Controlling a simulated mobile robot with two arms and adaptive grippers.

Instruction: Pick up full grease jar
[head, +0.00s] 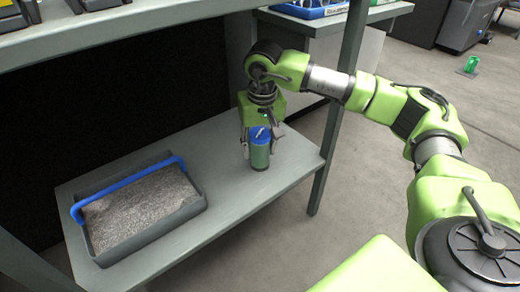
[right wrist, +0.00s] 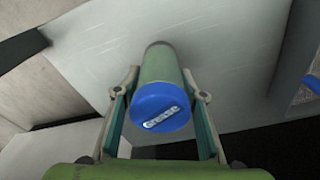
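The grease jar (head: 259,155) is a green cylinder with a blue lid. It stands upright on the grey lower shelf (head: 225,172), near its right end. In the right wrist view the jar (right wrist: 160,64) shows its lid with a white label reading "Grease". My right gripper (head: 262,143) is at the jar, its fingers on either side of it. In the right wrist view the fingers (right wrist: 162,125) are spread, with visible gaps to the lid. How full the jar is cannot be seen. My left gripper is not in view.
A grey tray (head: 150,238) with a blue handle and grey granular contents sits on the shelf's left part. A shelf post (head: 338,110) stands right of the jar. An upper shelf (head: 120,25) overhangs at the top left. Bare shelf lies between tray and jar.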

